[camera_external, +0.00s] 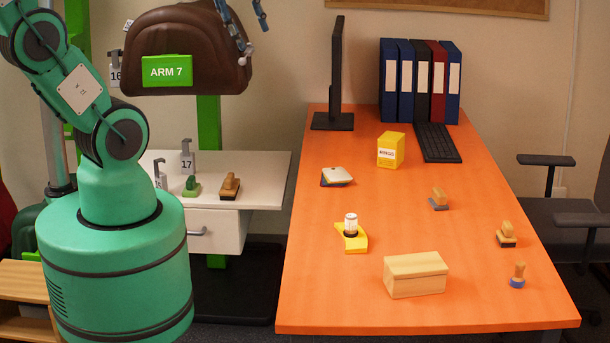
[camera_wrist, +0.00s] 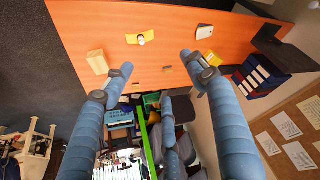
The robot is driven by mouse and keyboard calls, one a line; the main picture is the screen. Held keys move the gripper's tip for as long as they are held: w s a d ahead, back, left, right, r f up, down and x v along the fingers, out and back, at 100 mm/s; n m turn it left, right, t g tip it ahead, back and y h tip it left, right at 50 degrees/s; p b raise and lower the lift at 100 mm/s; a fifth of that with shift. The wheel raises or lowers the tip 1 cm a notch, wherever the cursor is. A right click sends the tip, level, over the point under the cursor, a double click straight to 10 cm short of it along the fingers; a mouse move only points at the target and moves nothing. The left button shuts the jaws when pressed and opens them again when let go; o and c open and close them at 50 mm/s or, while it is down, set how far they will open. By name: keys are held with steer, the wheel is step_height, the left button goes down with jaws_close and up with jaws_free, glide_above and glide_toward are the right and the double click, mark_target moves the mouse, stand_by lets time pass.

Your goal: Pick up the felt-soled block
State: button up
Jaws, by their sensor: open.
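The likeliest felt-soled block is a small wooden-handled block with a grey sole (camera_external: 438,200), upright on the orange desk, right of its middle. It seems to be the small brown piece (camera_wrist: 167,69) on the desk in the wrist view. Its sole material is too small to tell. My gripper (camera_external: 254,40) is high at the upper left of the desk in the external view, well apart from the block. In the wrist view my gripper (camera_wrist: 158,64) has its blue fingers spread with nothing between them.
A monitor (camera_external: 336,75) and binders (camera_external: 420,80) stand behind. Bare desk surrounds the grey-soled block.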

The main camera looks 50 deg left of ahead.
steer(key=w+d+r+n, duration=0.1)
steer(key=w+r, duration=0.2)
steer(key=w, duration=0.7)
steer(key=n+g+p, duration=0.4)
steer(key=n+g, duration=0.1)
steer(key=n, duration=0.4)
glide_above(441, 190)
step_height(441, 190, down, 41)
steer(key=shift+f, duration=0.15)
steer(key=shift+f, duration=0.1)
steer(key=shift+f+b, duration=0.45)
steer(key=shift+f, duration=3.7)
steer(key=shift+f, duration=0.1)
